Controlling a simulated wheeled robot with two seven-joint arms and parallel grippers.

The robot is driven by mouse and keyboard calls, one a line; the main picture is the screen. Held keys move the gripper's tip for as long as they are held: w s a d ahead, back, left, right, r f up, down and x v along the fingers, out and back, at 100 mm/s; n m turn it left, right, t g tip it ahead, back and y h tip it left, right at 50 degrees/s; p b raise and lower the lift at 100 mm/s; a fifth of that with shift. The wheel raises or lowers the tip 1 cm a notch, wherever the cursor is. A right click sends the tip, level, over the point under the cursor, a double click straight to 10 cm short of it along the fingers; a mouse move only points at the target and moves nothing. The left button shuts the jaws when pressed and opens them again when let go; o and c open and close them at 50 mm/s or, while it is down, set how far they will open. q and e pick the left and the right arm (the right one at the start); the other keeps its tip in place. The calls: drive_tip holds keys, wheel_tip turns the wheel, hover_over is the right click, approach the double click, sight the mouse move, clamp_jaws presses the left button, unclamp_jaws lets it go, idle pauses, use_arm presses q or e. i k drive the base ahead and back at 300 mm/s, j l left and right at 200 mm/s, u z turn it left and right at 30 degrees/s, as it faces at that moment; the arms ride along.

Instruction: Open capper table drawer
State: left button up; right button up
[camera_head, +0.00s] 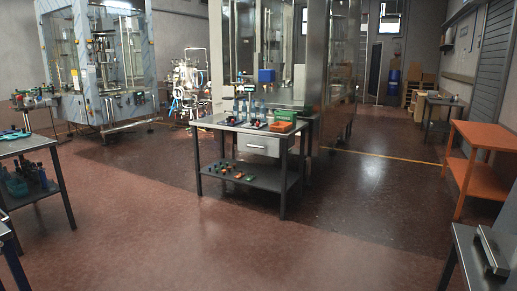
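A metal table (221,122) with dark legs stands in the middle of the view, across open floor from me. I take it for the capper table. Its single grey drawer (258,146) sits under the right part of the top and looks shut, with a small handle on its front. Bottles (254,108), a green box (285,115) and an orange-red item (282,127) are on the top. Small green and orange parts (232,172) lie on the lower shelf. Neither of my grippers shows in the head view.
A glass-walled machine (318,60) stands behind the table. Another table (30,147) is at the left, an orange shelf table (484,135) at the right, and a dark bench (470,250) at the lower right. The floor (230,245) in front is clear.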

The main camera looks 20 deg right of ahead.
sight(262, 144)
drive_tip(key=i+l+z, duration=0.1)
drive_tip(key=i+z, duration=0.25)
drive_tip(key=i, duration=0.2)
drive_tip(key=i+z, duration=0.35)
drive_tip(key=i, duration=0.15)
drive_tip(key=i+j+z, duration=0.2)
drive_tip(key=i+z, duration=0.15)
drive_tip(key=i, duration=0.2)
drive_tip(key=i+u, duration=0.1)
drive_tip(key=i, duration=0.65)
drive_tip(key=i+l, duration=0.1)
drive_tip(key=i, duration=0.6)
drive_tip(key=i+u, duration=0.15)
drive_tip(key=i, duration=1.1)
drive_tip(key=i+u, duration=0.2)
drive_tip(key=i, duration=1.1)
drive_tip(key=u, duration=0.2)
